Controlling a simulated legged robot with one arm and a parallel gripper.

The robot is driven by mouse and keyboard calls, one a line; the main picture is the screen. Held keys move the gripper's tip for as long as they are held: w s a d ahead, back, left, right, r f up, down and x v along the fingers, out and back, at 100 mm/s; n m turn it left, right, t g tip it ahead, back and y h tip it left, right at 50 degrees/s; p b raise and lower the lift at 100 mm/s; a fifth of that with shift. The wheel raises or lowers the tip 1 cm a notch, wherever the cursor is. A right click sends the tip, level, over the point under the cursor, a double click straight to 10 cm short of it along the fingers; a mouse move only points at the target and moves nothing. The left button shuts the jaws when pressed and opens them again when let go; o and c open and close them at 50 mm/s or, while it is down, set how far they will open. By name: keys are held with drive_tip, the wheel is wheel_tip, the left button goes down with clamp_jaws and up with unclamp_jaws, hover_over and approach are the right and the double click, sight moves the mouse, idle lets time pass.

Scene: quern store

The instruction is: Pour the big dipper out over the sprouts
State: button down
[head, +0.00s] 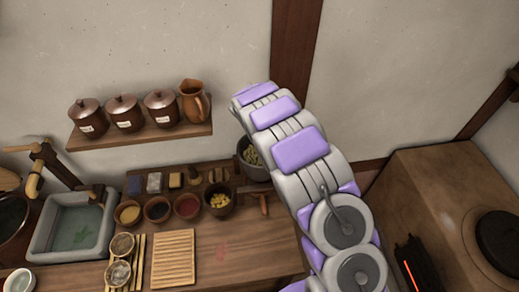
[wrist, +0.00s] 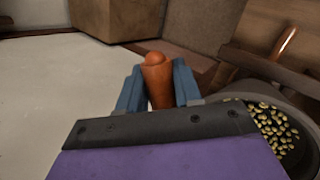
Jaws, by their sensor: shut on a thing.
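My gripper (wrist: 158,85) is shut on an orange-brown rounded handle (wrist: 155,72), which I take to be the big dipper's. The dipper's bowl and what is in it are hidden in both views. The sprouts (head: 254,155) are small yellow-green pieces inside a dark grey pot (head: 243,168). In the head view my arm hides the pot's right side and also my gripper. In the wrist view the sprouts (wrist: 274,128) and the pot's rim (wrist: 300,104) are at the lower right, beside my gripper.
Small bowls with fillings, such as a yellow one (head: 220,203), line the counter (head: 225,255). A slatted board (head: 173,258) lies in front. A sink (head: 75,230) is at left. A shelf (head: 150,139) holds lidded jars and a jug (head: 195,101). A stove (head: 440,200) is at right.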

drive_tip(key=shift+s+a+f+h+b, duration=0.2)
drive_tip(key=shift+s+a+h+b, duration=0.1)
drive_tip(key=shift+s+a+b, duration=0.4)
drive_tip(key=shift+s+a+f+t+h+b, duration=0.2)
drive_tip(key=shift+a+t+h+b, duration=0.15)
drive_tip(key=shift+b, duration=0.65)
drive_tip(key=shift+a, duration=0.15)
drive_tip(key=shift+w+m+t+h+b, duration=0.15)
drive_tip(key=shift+m+t+h+b, duration=0.15)
drive_tip(key=shift+b, duration=0.65)
drive_tip(key=shift+s+a+r+t+h+b, duration=0.15)
drive_tip(key=shift+s+a+t+h+b, duration=0.3)
drive_tip(key=shift+b, duration=0.7)
